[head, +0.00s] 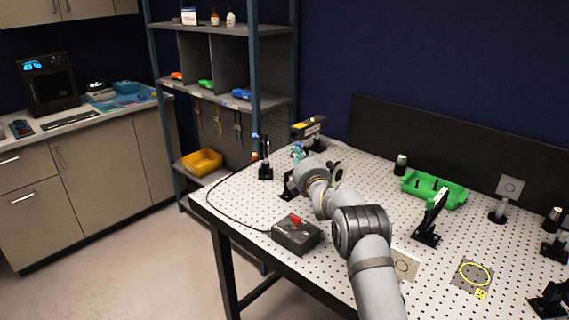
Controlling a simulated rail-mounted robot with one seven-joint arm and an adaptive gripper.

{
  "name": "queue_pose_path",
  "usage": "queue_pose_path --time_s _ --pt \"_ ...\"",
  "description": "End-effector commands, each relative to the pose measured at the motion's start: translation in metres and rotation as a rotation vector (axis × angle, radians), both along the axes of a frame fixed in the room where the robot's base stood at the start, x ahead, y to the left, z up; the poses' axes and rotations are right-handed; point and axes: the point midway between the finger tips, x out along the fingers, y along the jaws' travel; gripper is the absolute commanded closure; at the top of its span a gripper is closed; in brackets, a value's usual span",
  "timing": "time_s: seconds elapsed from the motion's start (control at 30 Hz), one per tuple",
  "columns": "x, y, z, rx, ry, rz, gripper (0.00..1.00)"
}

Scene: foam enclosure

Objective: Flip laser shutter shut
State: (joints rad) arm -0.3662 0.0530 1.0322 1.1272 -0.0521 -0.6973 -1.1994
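A black and yellow box (309,127), which looks like the laser, stands at the far left of the perforated table (375,185). My arm reaches away across the table toward it. My gripper (298,152) is small and partly hidden by my own wrist, just in front of and below the box. I cannot tell whether its fingers are open or touch anything. I cannot make out the laser shutter clearly; it may be hidden by the gripper. A dark post mount with an orange tip (265,160) stands left of the gripper.
A control box with a red button (296,233) sits at the left front edge, with a black cable. A round mount (337,172), a green tray (434,190), a tilted mirror mount (430,220), a white card (405,264) and a yellow-ringed plate (474,277) are to the right.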

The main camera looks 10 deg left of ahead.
Motion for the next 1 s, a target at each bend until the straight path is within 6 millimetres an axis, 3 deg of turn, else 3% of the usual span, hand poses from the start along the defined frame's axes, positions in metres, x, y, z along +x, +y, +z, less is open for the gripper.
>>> queue_pose_path --time_s 0.17,0.4,0.8,1.0 --pt "-0.008 0.004 -0.004 0.001 -0.002 0.001 1.00" --pt "-0.037 0.012 -0.009 0.002 -0.002 -0.003 1.00" --pt "-0.099 -0.020 -0.003 0.001 0.000 -0.007 1.00" --pt "-0.119 -0.030 -0.001 0.001 0.000 -0.007 1.00"
